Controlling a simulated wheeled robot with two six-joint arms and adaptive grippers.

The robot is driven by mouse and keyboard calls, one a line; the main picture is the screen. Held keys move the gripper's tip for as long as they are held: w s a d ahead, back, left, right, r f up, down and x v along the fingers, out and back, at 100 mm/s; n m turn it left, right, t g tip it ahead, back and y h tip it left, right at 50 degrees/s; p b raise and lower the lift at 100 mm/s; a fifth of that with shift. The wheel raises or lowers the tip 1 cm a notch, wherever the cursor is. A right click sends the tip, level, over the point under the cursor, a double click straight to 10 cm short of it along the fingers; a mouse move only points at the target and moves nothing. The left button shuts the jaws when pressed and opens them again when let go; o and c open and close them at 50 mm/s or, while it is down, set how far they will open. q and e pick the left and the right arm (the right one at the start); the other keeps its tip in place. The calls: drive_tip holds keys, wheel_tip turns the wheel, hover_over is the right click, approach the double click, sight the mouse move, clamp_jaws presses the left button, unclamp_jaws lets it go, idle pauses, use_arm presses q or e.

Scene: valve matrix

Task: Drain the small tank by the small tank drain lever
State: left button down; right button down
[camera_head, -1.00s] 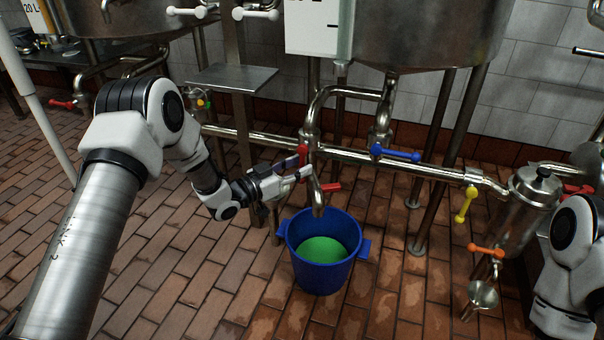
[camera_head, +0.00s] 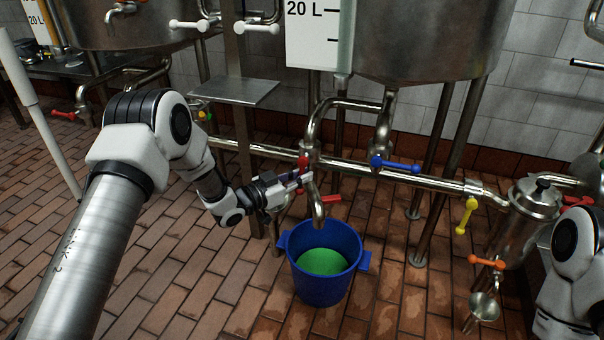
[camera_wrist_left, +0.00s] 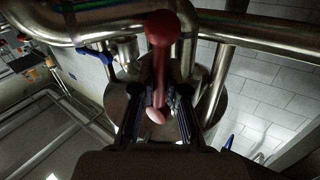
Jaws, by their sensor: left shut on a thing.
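My left gripper (camera_head: 300,181) is shut on a red lever (camera_head: 303,162) at the pipe above the blue bucket (camera_head: 322,289). In the left wrist view the red lever (camera_wrist_left: 160,60) runs lengthwise between my two dark fingers (camera_wrist_left: 162,95), its rounded ends showing. A second red lever (camera_head: 327,198) sticks out to the right at the spout (camera_head: 317,205). I cannot tell which is the small tank drain lever. The spout points down over the bucket, which has green inside. A steel tank (camera_head: 425,45) stands above. My right gripper is out of view.
A blue lever (camera_head: 395,164), a yellow lever (camera_head: 465,216) and an orange lever (camera_head: 486,262) sit along the pipes to the right. A small steel plate (camera_head: 225,90) and a post are behind my left arm. The brick floor (camera_head: 200,290) left of the bucket is clear.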

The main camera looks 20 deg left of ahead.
use_arm(q)
drive_tip(key=a+r+m+g+y+p, duration=0.3)
drive_tip(key=m+y+p, duration=0.6)
drive_tip(key=p, duration=1.1)
drive_tip(key=shift+a+r+m+y, duration=0.3)
drive_tip(key=shift+a+r+m, duration=0.25)
drive_tip(key=shift+r+m, duration=0.25)
drive_tip(key=shift+p, duration=0.3)
drive_tip(key=c, duration=1.2)
unclamp_jaws()
drive_tip(key=shift+w, duration=0.1)
drive_tip(key=v, duration=1.2)
drive_tip(key=shift+d, duration=0.1)
